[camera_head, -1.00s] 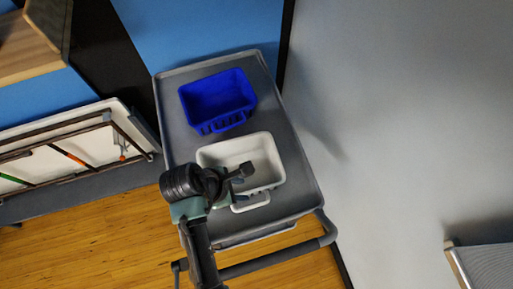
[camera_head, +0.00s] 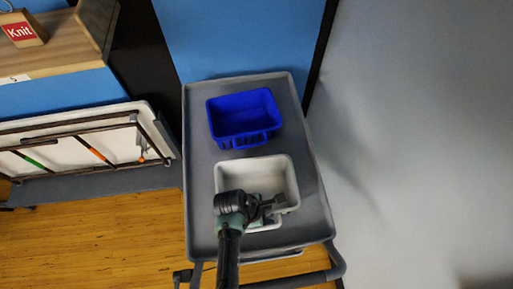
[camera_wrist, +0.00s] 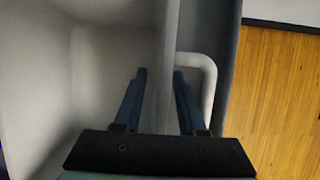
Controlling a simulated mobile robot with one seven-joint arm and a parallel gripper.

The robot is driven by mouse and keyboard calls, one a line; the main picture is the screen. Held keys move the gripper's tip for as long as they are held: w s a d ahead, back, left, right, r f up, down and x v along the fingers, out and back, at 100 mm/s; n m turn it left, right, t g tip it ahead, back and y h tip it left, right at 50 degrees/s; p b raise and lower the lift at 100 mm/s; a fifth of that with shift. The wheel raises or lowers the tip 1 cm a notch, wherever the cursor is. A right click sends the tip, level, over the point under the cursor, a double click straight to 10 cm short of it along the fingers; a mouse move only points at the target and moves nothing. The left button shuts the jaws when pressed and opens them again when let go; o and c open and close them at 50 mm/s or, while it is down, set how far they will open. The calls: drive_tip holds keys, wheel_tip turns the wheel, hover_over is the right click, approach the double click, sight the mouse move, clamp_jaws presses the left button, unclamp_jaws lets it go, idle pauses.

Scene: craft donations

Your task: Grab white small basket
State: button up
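The white small basket (camera_head: 232,172) stands upright on a grey cart, in front of the blue basket (camera_head: 243,115). My gripper (camera_head: 274,203) is at the near wall of the white basket, towards its right side. In the wrist view, the two fingers (camera_wrist: 159,72) are apart, with the basket wall (camera_wrist: 166,40) between them. The left finger is on the inner side, and the right finger is on the outer side by the handle (camera_wrist: 209,75). Whether either finger touches the wall is unclear. My arm hides part of the near side in the head view.
The grey cart top (camera_head: 198,190) has a raised rim and a push bar (camera_head: 335,268) at its near end. A grey wall (camera_head: 420,130) is on the right. A white rack with dark bars (camera_head: 85,140) stands to the left. Wooden floor (camera_head: 90,240) shows at lower left.

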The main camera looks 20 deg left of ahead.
drive_tip(key=shift+w+f, duration=0.1)
drive_tip(key=shift+f, duration=0.2)
drive_tip(key=shift+c, duration=0.2)
clamp_jaws()
idle(1.1)
